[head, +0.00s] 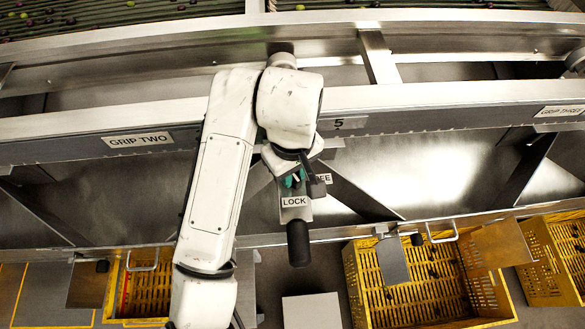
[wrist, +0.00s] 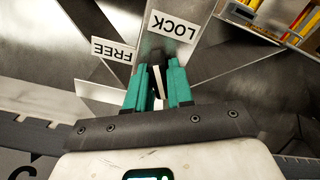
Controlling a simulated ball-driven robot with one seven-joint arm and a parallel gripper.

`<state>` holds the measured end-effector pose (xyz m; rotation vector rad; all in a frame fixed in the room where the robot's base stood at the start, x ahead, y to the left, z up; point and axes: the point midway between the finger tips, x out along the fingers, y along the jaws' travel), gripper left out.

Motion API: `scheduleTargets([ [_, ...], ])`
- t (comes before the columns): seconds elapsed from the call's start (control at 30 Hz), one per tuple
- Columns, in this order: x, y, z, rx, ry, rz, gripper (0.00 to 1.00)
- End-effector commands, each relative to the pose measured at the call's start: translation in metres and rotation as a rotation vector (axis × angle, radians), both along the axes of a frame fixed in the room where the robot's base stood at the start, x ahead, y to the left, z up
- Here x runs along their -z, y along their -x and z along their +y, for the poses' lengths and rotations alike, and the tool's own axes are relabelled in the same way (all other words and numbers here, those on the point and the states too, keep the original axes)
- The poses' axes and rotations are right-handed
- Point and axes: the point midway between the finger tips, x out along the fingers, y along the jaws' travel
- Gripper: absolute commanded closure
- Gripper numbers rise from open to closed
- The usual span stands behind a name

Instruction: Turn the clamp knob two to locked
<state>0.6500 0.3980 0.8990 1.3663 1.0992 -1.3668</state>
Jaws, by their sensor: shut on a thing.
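My gripper (wrist: 159,72) has two teal fingers, close together around a narrow dark piece with a pale edge, which I take to be the clamp knob (wrist: 158,54). The fingers hide most of it. The white LOCK label (wrist: 174,25) is just beyond the fingertips in the wrist view, and the FREE label (wrist: 114,51) is to their left. In the head view my gripper (head: 293,181) is low in front of the machine, just above the LOCK label (head: 294,202); the FREE label (head: 324,179) is partly covered. Which label the knob points to is hard to tell.
A black handle (head: 298,243) hangs below the LOCK label. A steel rail (head: 420,96) with a GRIP TWO sign (head: 138,140) runs behind my arm. Yellow crates (head: 405,298) stand below on the right and left. A pale block (head: 311,311) lies at bottom centre.

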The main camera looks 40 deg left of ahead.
Motion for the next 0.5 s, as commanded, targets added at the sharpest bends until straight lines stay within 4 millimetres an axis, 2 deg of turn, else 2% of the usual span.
scheduleTargets([
  [0.5, -0.0022, 0.0001, -0.0012, 0.309, 0.004, 0.001, 1.00],
])
